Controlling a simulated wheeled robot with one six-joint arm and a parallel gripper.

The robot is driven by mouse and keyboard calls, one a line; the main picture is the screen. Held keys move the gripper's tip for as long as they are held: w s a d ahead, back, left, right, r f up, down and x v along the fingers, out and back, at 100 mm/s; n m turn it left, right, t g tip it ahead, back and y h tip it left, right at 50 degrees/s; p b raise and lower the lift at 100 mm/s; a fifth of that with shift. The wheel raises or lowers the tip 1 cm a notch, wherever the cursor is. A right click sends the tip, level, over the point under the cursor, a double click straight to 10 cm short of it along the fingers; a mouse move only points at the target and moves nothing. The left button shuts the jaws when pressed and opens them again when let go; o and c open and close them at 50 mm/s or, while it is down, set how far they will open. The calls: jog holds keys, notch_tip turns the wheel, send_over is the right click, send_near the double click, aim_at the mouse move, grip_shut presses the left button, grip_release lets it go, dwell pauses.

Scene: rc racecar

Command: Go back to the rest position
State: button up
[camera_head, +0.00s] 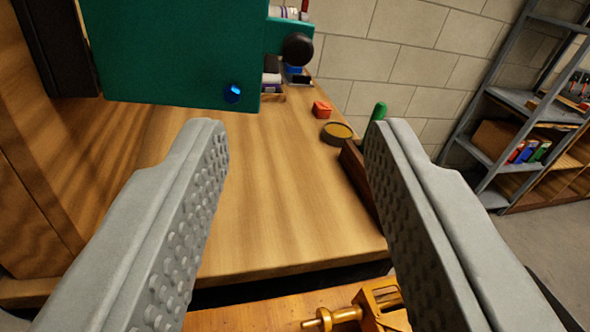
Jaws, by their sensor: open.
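My gripper (292,130) shows large in the camera view, with its two grey, studded fingers wide apart. Nothing is between the fingers. Behind the gap lies the bare wooden bench top (270,190). The fingertips point toward the bench's far part, below and in front of a teal machine. The left finger covers part of the bench, and the right finger covers part of a dark wooden piece at the bench's right edge.
The teal machine (180,60) with a blue lit button fills the upper left. An orange-yellow metal tool (375,305) is at the bottom. A shelf rack (515,110) stands right.

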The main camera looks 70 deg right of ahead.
jog(key=d+r+t, duration=0.7)
jog(key=d+r, duration=0.5)
jog(key=d, duration=0.2)
jog(key=s+d+r+n+t+y, duration=0.5)
jog(key=s+d+r+t+y, duration=0.1)
jog(key=s+d+t+y, duration=0.3)
jog(key=s+d+f+n+g+y, duration=0.2)
jog(key=s+d+f, duration=0.1)
jog(key=s+f, duration=0.5)
jog(key=s+d+f+n+g+y, duration=0.2)
jog(key=s+d+f, duration=0.2)
jog(key=s+f, duration=0.4)
jog(key=s+d+f+n+g+y, duration=0.1)
jog(key=s+d+f+g+y, duration=0.1)
jog(key=s+f, duration=0.6)
jog(key=shift+s+d+n+g+y, duration=0.4)
jog(key=shift+s+d+y, duration=0.1)
jog(key=shift+d, duration=0.25)
jog(key=shift+w, duration=0.1)
